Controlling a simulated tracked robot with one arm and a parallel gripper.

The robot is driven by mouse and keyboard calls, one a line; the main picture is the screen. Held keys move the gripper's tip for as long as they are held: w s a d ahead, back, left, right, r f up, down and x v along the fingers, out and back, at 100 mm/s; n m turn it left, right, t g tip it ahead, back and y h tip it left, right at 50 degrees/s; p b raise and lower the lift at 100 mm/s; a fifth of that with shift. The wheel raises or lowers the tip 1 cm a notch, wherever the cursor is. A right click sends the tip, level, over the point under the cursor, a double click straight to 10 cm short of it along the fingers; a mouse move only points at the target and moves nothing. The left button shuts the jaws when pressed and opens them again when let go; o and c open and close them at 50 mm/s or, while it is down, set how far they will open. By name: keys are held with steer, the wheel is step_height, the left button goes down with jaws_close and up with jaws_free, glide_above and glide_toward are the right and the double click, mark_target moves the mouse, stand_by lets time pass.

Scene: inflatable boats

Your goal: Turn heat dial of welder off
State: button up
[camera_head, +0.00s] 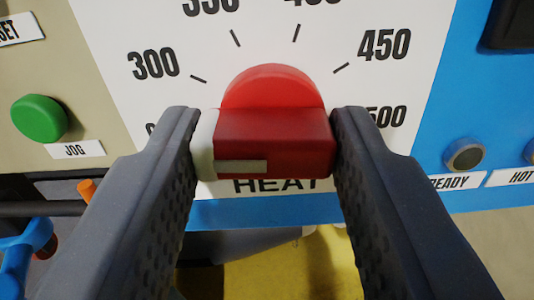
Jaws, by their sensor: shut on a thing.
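The red heat dial (272,85) sits on a white scale plate (300,50) above the word HEAT. It has a round base and a raised red bar lying about level across the picture. The bar's left end is white, and a tan strip marks its lower left face. My gripper (265,142) is shut on the bar, one dark padded finger at each end. The numbers 300 and 450 show clearly. The top numbers are cut off, and a 500 at right is partly covered. The lower left label is mostly hidden behind the left finger.
A green JOG button (39,118) is on the beige panel at left. A READY lamp (464,155) and a partly seen HOT lamp are on the blue panel at right. Below the panel are a blue part (22,248) and a yellow surface (325,265).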

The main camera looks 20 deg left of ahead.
steer(key=shift+n+b, duration=0.45)
steer(key=shift+n, duration=1.15)
steer(key=o, duration=1)
steer(key=shift+f, duration=0.1)
steer(key=v, duration=1.3)
steer(key=shift+s+d, duration=0.1)
steer(key=shift+s, duration=0.25)
